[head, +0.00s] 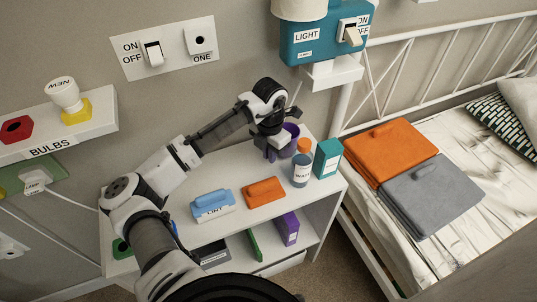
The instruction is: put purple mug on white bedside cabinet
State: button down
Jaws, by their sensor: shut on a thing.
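The purple mug (290,141) is at the back right of the white bedside cabinet (228,226), partly hidden behind my gripper. My gripper (277,149) points down over the cabinet top and is shut on the mug. The mug is at or just above the cabinet top; I cannot tell whether it touches. My arm reaches across the cabinet from the lower left.
A water bottle (301,168) and a teal box (327,158) stand close in front and right of the mug. A blue item (212,204) and an orange item (263,192) lie nearer the front.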

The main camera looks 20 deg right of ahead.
jog(key=shift+f, duration=0.85)
jog(key=c, duration=1.5)
grip_release()
notch_tip(320, 180, up, 12)
jog(key=shift+r+b, duration=0.2)
jog(key=shift+b, duration=0.55)
